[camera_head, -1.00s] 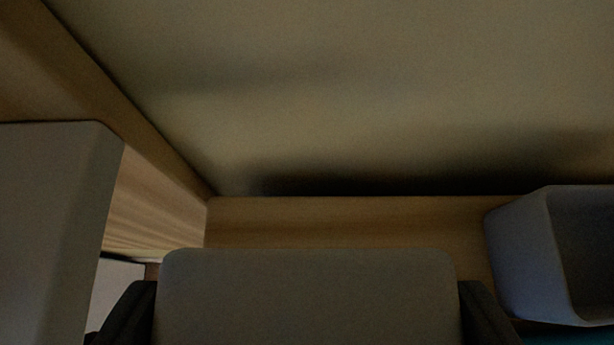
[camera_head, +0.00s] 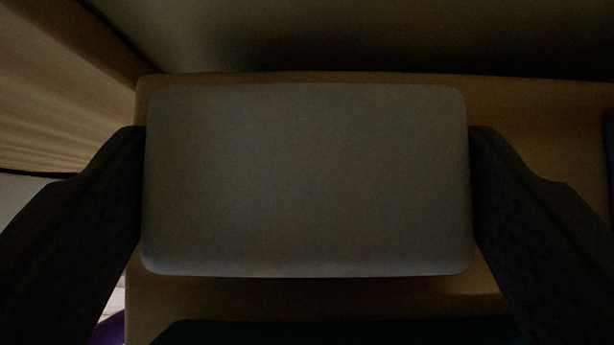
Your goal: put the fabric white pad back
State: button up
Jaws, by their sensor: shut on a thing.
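The fabric white pad (camera_head: 306,180) looks grey in the dim light and fills the middle of the head camera view. It is a rounded rectangular block. My gripper (camera_head: 307,185) is shut on it, with one dark finger against its left side and the other against its right side. Behind and below the pad is a wooden shelf board (camera_head: 330,298). I cannot tell whether the pad touches the board or hangs just above it.
A wooden side panel (camera_head: 55,90) stands at the left, and a dark back wall (camera_head: 350,35) runs along the top. Bare board shows to the right of the pad (camera_head: 560,130). A dark edge (camera_head: 340,331) lies along the bottom, and something purple (camera_head: 110,330) shows at the lower left.

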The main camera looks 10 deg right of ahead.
jog(key=shift+f, duration=0.2)
jog(key=o, duration=1)
jog(key=shift+o, duration=0.2)
jog(key=shift+r, duration=0.1)
jog(key=shift+s+r, duration=0.1)
jog(key=shift+r, duration=0.1)
jog(key=p+v, duration=0.1)
jog(key=v, duration=1)
jog(key=shift+a+r, duration=0.1)
jog(key=shift+s+r, duration=0.15)
jog(key=shift+s, duration=0.05)
